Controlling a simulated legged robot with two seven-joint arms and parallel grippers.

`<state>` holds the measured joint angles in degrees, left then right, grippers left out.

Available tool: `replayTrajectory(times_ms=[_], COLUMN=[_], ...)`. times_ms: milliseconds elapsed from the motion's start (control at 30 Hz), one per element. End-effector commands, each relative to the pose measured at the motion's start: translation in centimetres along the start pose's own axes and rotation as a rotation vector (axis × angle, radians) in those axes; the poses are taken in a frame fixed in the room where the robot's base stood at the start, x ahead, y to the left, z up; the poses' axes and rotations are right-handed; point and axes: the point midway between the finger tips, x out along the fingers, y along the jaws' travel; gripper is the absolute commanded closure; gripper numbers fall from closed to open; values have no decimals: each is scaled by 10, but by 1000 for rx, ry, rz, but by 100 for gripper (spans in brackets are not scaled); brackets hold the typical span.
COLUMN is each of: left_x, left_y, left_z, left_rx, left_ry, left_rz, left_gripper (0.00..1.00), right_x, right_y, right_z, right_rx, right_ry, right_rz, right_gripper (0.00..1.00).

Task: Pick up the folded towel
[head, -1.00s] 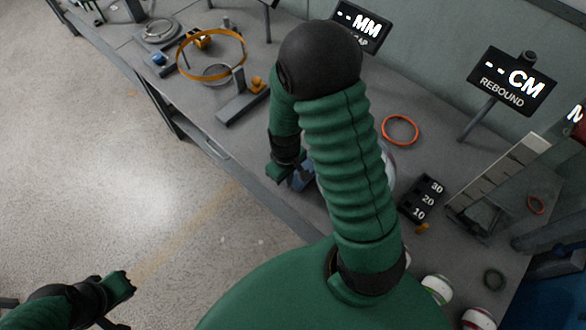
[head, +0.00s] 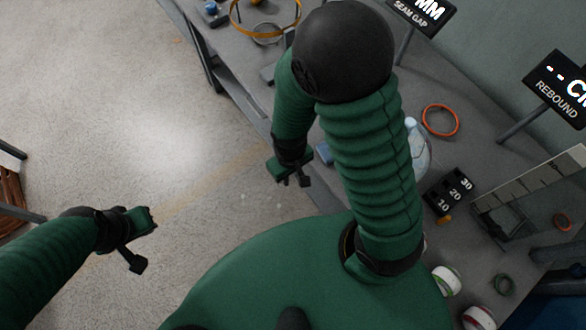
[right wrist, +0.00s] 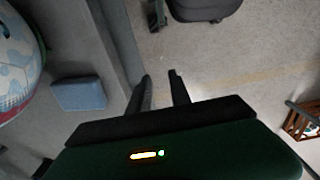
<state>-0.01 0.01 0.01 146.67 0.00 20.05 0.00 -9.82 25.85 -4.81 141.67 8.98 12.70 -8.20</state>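The folded towel is a small blue block-like bundle. In the head view the towel (head: 324,153) lies near the table's front edge, partly hidden by my right arm. The right wrist view shows the towel (right wrist: 79,94) whole, flat on the grey table at left. My right gripper (head: 293,180) is to the left of the towel, by the table edge and apart from it. In the right wrist view its two fingers (right wrist: 160,77) are apart with nothing between them. My left gripper (head: 142,243) hangs over the floor at left; its finger opening is unclear.
On the table (head: 405,95) are an orange ring (head: 440,120), a black numbered block (head: 449,192), sign stands, and striped balls (head: 447,281) at the lower right.

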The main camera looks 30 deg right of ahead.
Motion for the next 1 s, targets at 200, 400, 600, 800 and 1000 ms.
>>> replayTrajectory(times_ms=[200, 400, 600, 800, 1000], left_x=[0, 0, 0, -5, -22], left_y=[0, 0, 0, 0, 0], left_z=[0, 0, 0, -1, -5], left_rx=[-1, 0, 0, 0, -1], left_ry=[0, 0, 0, 0, 0], left_rz=[0, 0, 0, 0, 0], left_gripper=[100, 100, 100, 100, 100], right_x=[0, 0, 0, -12, -64], right_y=[2, 3, 2, 2, 3], right_z=[0, 0, 0, -1, -2], right_rx=[1, 1, 1, 0, 0], right_ry=[0, 0, 0, 3, 8], right_rz=[-2, -3, -2, -2, -4], right_gripper=[46, 20, 20, 20, 20])
